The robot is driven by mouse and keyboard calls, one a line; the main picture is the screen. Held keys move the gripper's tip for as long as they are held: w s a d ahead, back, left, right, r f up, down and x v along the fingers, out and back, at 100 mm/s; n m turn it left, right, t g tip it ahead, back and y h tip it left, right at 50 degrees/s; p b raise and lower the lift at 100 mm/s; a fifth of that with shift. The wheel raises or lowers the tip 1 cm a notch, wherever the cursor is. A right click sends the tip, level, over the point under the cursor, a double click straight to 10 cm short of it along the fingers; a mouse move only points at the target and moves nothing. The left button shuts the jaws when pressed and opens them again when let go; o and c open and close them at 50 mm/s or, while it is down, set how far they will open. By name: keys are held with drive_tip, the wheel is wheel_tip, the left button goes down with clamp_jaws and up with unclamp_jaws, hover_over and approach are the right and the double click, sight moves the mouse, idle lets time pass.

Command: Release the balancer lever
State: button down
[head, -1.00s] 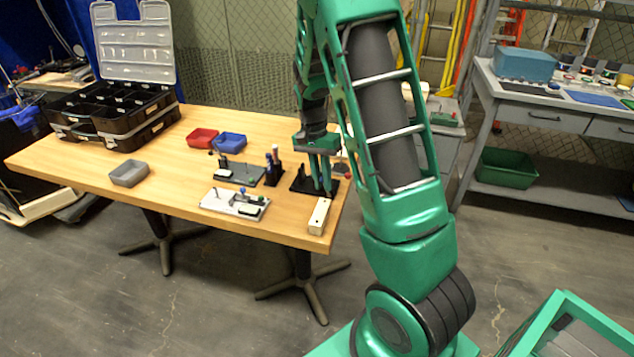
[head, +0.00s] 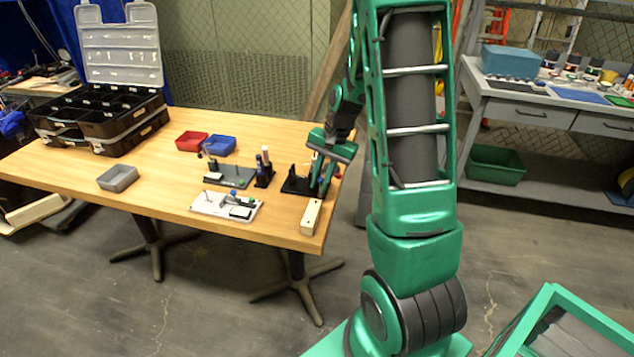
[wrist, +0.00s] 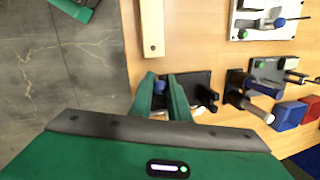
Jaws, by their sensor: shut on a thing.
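The balancer is a black fixture (head: 292,185) at the right end of the wooden table. In the wrist view its black base (wrist: 200,80) lies right beside my fingers. My gripper (head: 323,190) is tilted over its right side. In the wrist view my gripper (wrist: 163,88) has its two green fingers on either side of a blue knob (wrist: 160,87), which looks like the end of the lever. The fingers are shut on it. The lever's shaft is mostly hidden by the fingers, and the head view does not show the knob clearly.
A pale wooden block (head: 311,217) lies in front of the fixture. A white plate with parts (head: 212,205), a grey plate (head: 230,178) and a black holder (head: 264,178) stand to the left. Red (head: 191,141) and blue (head: 220,147) bins are behind. The table's right edge is close.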

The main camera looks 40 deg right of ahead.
drive_tip(key=c, duration=1.7)
unclamp_jaws()
drive_tip(key=v, duration=1)
drive_tip(key=shift+r, duration=0.35)
drive_tip(key=s+a+r+n, duration=0.1)
drive_tip(key=s+a+n, duration=0.1)
drive_tip(key=s, duration=0.6)
drive_tip(key=s+a+r+n+g+h, duration=0.1)
drive_tip(key=s+a+n, duration=0.1)
drive_tip(key=s, duration=0.6)
drive_tip(key=s+a+r+n+h, duration=0.1)
drive_tip(key=s+a, duration=0.3)
drive_tip(key=s, duration=0.5)
drive_tip(key=shift+n+g, duration=0.4)
drive_tip(key=shift+n, duration=0.2)
